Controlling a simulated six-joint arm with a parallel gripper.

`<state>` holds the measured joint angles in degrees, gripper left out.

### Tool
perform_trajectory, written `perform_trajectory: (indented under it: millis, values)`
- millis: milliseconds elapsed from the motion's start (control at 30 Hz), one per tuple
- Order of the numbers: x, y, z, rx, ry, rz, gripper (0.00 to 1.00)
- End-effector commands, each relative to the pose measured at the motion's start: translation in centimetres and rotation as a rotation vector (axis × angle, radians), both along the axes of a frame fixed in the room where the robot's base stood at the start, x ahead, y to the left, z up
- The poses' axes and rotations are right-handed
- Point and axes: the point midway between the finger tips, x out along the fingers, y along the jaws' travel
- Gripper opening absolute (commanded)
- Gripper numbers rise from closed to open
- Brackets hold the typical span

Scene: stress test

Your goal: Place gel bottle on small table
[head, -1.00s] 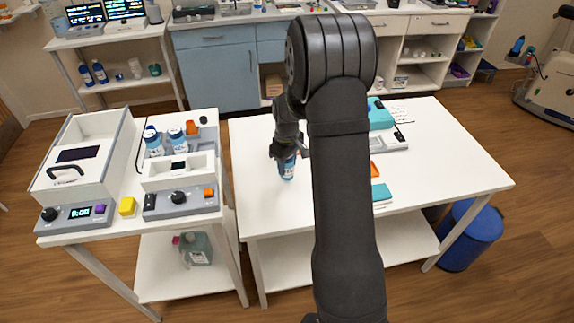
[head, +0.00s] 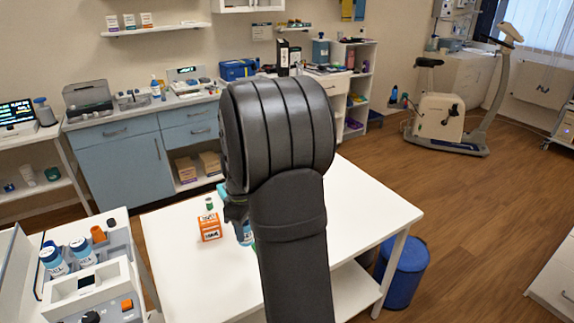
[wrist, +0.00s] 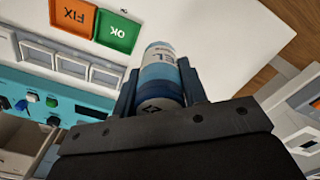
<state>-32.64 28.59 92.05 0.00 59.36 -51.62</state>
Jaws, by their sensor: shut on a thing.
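In the wrist view my gripper (wrist: 160,82) is shut on a gel bottle (wrist: 163,72), blue with a pale label, lying between the two fingers. In the head view my gripper (head: 238,212) is mostly hidden behind my own arm, and only part of the blue held bottle (head: 246,234) shows. It is over the white table (head: 372,207) in the middle; the gap beneath it cannot be told. Two more gel bottles (head: 80,250) stand in a holder on the white side table at the lower left. Which table is the small one is unclear.
A blue bin (head: 402,272) stands right of the table.

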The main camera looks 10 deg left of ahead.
Motion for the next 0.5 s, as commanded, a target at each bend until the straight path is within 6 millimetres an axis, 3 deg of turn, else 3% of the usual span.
perform_trajectory:
  millis: [233,500]
  values:
    - [2.3,-2.6,0.0,-0.001,0.0,-0.194,0.14]
    - [8.3,-11.1,0.1,0.0,0.0,-0.794,0.14]
